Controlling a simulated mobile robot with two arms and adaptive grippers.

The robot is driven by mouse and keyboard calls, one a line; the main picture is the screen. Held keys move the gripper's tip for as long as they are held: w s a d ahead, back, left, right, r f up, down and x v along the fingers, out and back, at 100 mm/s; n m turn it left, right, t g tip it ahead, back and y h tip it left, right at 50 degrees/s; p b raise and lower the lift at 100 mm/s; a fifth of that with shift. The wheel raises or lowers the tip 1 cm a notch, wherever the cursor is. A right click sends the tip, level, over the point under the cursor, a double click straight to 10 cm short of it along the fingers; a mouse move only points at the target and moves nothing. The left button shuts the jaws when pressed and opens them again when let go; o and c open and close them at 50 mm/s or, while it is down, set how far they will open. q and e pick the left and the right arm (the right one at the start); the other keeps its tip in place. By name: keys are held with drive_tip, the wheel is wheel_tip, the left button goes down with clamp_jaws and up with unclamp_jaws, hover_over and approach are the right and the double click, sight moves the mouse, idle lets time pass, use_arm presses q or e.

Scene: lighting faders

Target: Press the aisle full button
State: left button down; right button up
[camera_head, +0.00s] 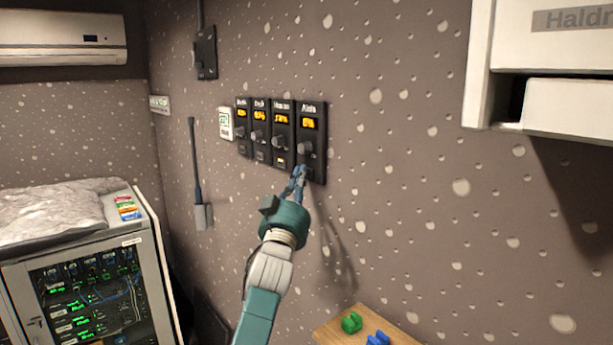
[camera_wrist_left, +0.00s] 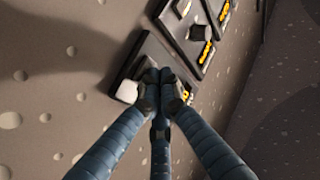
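The aisle panel (camera_head: 311,140) is the rightmost of a row of dark fader panels on the wall. It has an orange display that seems to read 0% and a grey knob below it. My left gripper (camera_head: 299,172) is at the panel's lower part, its blue fingers covering that area. In the left wrist view its fingertips (camera_wrist_left: 164,94) are drawn together with nothing seen between them, in front of a dark panel (camera_wrist_left: 146,58). The full button is not visible, likely behind the fingers. Whether they touch the panel cannot be told. My right gripper is not in view.
A wooden surface (camera_head: 345,326) with green and blue pieces is low, right of my arm. A white cabinet (camera_head: 545,60) hangs at upper right.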

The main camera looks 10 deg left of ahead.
use_arm(q)
drive_tip(key=shift+s+a, duration=0.1)
idle(0.3)
drive_tip(key=shift+s+a+p, duration=0.15)
drive_tip(key=shift+s+p, duration=0.1)
drive_tip(key=shift+p, duration=0.05)
drive_tip(key=s+a+p, duration=0.1)
drive_tip(key=s+a, duration=0.1)
drive_tip(key=s+a+p, duration=0.1)
drive_tip(key=s+p, duration=0.1)
drive_tip(key=shift+s+a, duration=0.35)
drive_tip(key=shift+f, duration=0.1)
